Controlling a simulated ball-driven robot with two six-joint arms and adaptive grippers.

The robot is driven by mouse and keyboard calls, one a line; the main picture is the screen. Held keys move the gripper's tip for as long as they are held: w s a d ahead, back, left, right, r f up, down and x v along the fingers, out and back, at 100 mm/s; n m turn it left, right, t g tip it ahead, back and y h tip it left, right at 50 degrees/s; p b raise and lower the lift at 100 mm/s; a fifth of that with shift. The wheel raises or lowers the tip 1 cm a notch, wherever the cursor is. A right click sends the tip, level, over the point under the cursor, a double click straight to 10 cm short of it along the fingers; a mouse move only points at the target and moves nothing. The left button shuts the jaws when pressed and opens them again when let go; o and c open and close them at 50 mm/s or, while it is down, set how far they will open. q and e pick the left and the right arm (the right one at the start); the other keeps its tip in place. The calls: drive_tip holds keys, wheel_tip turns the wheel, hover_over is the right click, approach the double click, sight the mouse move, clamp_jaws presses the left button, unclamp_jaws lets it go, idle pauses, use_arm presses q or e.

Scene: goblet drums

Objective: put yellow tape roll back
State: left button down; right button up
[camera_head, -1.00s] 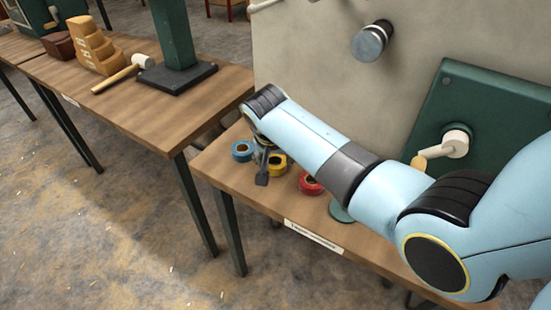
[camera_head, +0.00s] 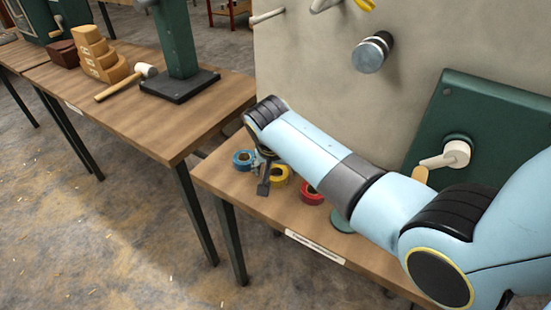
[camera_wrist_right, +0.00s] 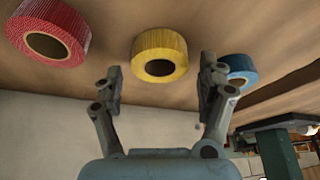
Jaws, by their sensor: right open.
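The yellow tape roll (camera_head: 280,175) lies flat on the wooden table, between a blue roll and a red roll. It also shows in the right wrist view (camera_wrist_right: 159,54), ahead of my right gripper and roughly between its fingers, apart from them. My right gripper (camera_wrist_right: 160,82) is open with nothing between its fingers. In the head view my right gripper (camera_head: 264,178) is partly hidden behind my arm, beside the yellow roll. My left gripper is not in view.
The blue tape roll (camera_head: 244,160) and red tape roll (camera_head: 311,194) lie close on either side. A grey panel (camera_head: 320,100) rises behind the table, with a metal knob (camera_head: 372,52) and a green plate (camera_head: 490,130). Another table (camera_head: 140,120) stands left, across a gap.

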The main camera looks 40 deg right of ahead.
drive_tip(key=p+v, duration=0.1)
drive_tip(key=v, duration=1)
drive_tip(key=shift+r, duration=0.15)
